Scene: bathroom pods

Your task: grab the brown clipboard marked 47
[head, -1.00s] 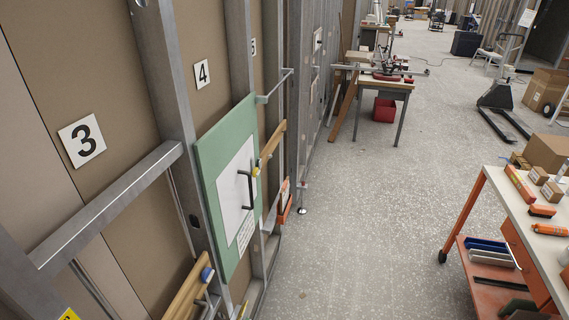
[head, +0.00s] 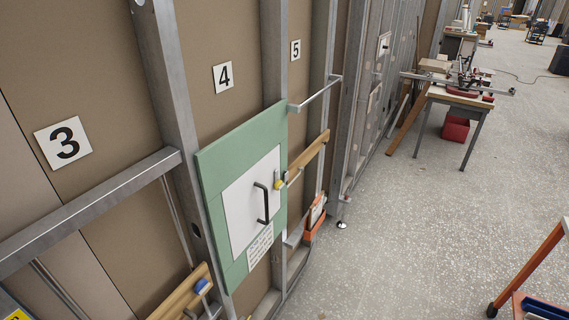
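I cannot make out a brown clipboard marked 47 in the head view. An orange holder (head: 314,225) low on the wall frame, right of the green-framed panel, has flat whitish and brownish items in it. They are too small to identify or read. Neither of my grippers is in view.
A green-framed white panel (head: 240,200) with a dark handle hangs on metal studs, near number plates 3 (head: 63,142), 4 (head: 223,77) and 5 (head: 295,50). A workbench (head: 460,100) stands farther back. An orange-legged cart (head: 530,268) is at lower right. Speckled floor between is clear.

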